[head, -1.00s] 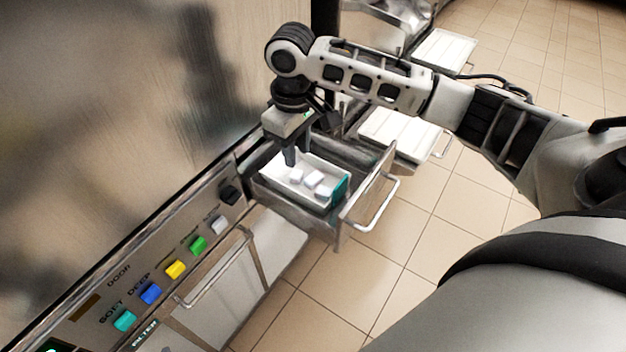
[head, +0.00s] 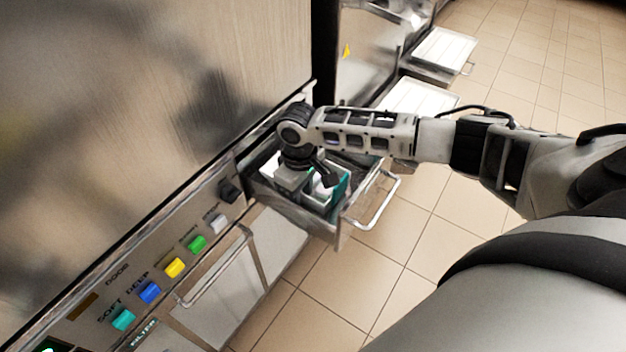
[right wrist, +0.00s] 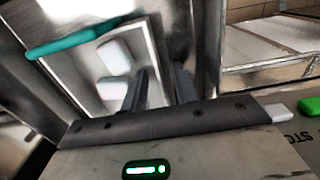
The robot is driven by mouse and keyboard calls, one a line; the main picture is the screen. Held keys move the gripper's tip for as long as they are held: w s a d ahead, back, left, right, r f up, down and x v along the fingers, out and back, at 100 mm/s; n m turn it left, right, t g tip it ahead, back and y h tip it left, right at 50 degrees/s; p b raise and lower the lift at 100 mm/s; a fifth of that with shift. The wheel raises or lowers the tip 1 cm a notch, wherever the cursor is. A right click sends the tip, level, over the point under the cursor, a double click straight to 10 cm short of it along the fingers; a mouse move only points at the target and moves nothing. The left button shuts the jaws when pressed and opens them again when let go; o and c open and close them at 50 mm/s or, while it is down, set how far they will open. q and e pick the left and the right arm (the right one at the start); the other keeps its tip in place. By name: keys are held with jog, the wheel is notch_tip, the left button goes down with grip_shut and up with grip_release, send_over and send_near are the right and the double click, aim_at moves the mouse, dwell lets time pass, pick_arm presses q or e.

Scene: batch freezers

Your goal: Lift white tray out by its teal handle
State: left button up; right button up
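The white tray (head: 269,168) sits in the pulled-out metal drawer, mostly hidden under my right gripper in the head view. Its teal end (head: 341,190) faces the drawer front. In the right wrist view the teal handle (right wrist: 75,39) runs along one end of the tray, and white blocks (right wrist: 115,54) lie inside. My right gripper (right wrist: 160,88) points down with its two fingers apart. One finger seems inside the tray and the other outside its side wall, away from the teal handle. My left gripper is not in view.
The drawer (head: 346,228) has a bar handle (head: 384,209) at its front. Colored buttons (head: 174,267) line the freezer panel at left. Another drawer handle (head: 216,268) is below them. Further white-topped drawers (head: 443,52) stand open behind. Tiled floor is clear at right.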

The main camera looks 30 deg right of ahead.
grip_shut()
dwell(0.3)
